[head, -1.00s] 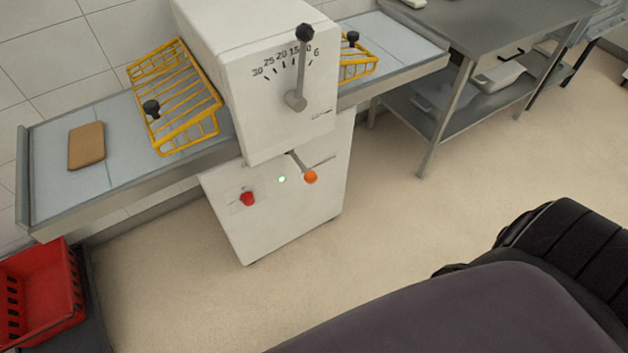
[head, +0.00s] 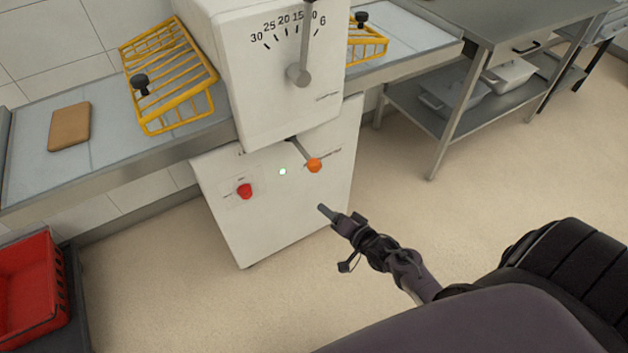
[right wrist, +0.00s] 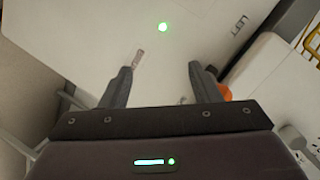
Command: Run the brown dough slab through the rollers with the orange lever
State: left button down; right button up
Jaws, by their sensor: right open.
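The brown dough slab (head: 69,127) lies flat on the left belt (head: 28,142) of the white sheeter (head: 275,100), left of the yellow guard. The orange lever knob (head: 314,165) sticks out on its rod from the sheeter's front. My right gripper (head: 325,210) is below the knob in the head view, apart from it. In the right wrist view my right gripper (right wrist: 160,75) is open and empty, facing the white panel. The orange knob (right wrist: 224,92) shows just beyond its right finger, partly hidden by it. My left gripper is not in view.
A red button (head: 244,191) and a green light (head: 282,172) sit left of the lever. Yellow wire guards (head: 170,75) stand over both belts. A dial lever (head: 304,50) is above. A red crate (head: 30,285) is at lower left; a steel table (head: 450,30) is at right.

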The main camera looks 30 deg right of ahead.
aim_at(315, 166)
jog(key=w+d+r+m+t+y+b, duration=0.1)
jog(key=w+r+m+t, duration=0.15)
jog(key=r, duration=0.75)
jog(key=shift+n+t, duration=0.35)
jog(key=w, duration=0.5)
jog(key=w+a, duration=0.1)
jog(key=w, duration=0.2)
jog(key=shift+w+f, duration=0.1)
jog(key=shift+w, duration=0.05)
jog(key=shift+c, duration=0.3)
grip_shut()
jog(key=shift+d, duration=0.1)
